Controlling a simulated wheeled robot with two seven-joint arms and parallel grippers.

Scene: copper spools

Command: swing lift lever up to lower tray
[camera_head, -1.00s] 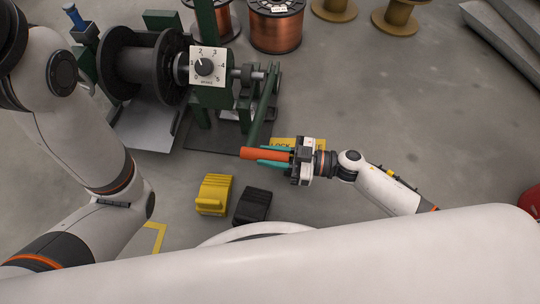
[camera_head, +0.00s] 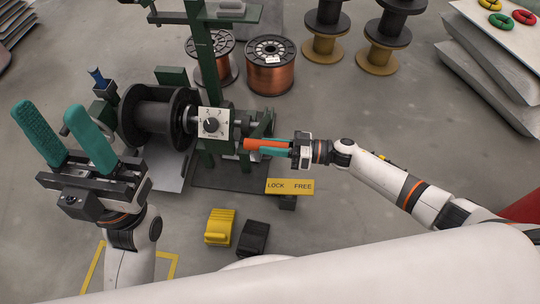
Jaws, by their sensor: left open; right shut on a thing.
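The lift lever has an orange handle (camera_head: 262,144) on a green arm at the right side of the green winding machine (camera_head: 205,156). My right gripper (camera_head: 275,148), with teal fingers, is shut on the orange handle from the right. A black spool (camera_head: 156,112) is mounted at the machine's left. The grey sloping plate (camera_head: 170,178) below it appears to be the tray; the gap between them is hard to judge. My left gripper (camera_head: 62,135) is open and empty at the left, its two teal fingers wide apart and pointing up, clear of the machine.
A yellow LOCK/FREE label (camera_head: 290,186) lies below my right gripper. A yellow pedal (camera_head: 219,227) and a black pedal (camera_head: 253,238) stand on the floor in front. Copper spools (camera_head: 270,75) stand behind.

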